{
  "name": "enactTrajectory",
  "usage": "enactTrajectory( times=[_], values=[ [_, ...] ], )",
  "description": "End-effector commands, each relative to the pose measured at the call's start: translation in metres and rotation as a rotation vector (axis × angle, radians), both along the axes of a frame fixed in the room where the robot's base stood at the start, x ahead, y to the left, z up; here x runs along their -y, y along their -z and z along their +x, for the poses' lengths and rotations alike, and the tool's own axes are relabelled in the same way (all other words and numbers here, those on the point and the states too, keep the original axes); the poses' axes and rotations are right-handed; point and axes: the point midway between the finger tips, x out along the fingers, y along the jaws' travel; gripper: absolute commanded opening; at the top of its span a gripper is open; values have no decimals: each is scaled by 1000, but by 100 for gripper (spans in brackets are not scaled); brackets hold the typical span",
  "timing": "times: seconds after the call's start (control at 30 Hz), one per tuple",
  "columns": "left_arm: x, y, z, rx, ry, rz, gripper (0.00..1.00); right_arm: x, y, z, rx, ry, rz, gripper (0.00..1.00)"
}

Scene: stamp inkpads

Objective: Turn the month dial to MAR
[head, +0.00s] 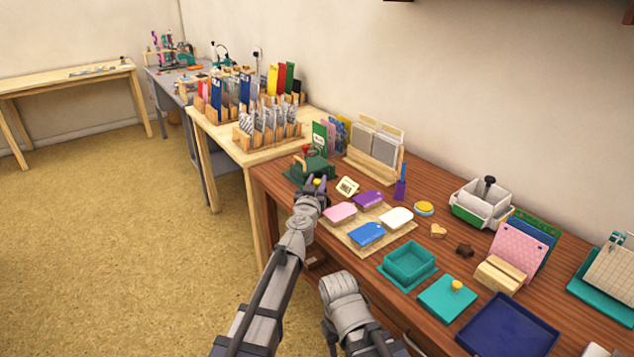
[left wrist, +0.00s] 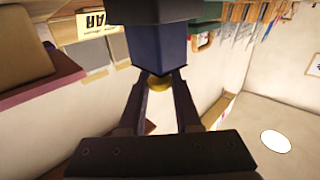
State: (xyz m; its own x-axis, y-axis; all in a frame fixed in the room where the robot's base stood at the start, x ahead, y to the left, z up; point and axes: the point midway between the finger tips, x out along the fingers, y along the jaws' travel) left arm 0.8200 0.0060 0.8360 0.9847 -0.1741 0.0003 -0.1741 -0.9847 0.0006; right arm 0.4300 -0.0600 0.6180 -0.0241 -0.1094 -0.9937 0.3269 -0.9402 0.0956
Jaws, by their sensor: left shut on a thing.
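My left gripper (head: 314,184) is at the left end of the brown table, in front of the green device (head: 310,168). It is shut on a small yellow knob (head: 318,182), which also shows between the fingers in the left wrist view (left wrist: 158,83). A dark blue block (left wrist: 160,45) is right behind the knob there. A small cream card (head: 347,187) with dark lettering stands just right of the gripper. In the left wrist view a cream card (left wrist: 95,22) shows large letters upside down; I cannot read them for certain. My right gripper is out of view.
A mat (head: 350,240) with pink, purple, blue and white tags lies right of the gripper. Teal (head: 408,262) and navy (head: 508,335) trays stand nearer the front. A wooden rack (head: 372,165) of cards stands behind. Little free room surrounds the gripper.

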Motion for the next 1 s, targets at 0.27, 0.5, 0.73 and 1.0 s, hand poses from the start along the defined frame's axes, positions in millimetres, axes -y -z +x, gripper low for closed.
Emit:
enactTrajectory(
  times=[0.27,0.5,0.73,1.0],
  values=[
    [0,0,0,0,-19,0,0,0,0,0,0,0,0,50],
    [0,0,0,0,-19,1,33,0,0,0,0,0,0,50],
    [0,0,0,0,-18,1,59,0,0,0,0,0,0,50],
    [0,0,0,0,-18,1,63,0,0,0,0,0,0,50]
  ],
)
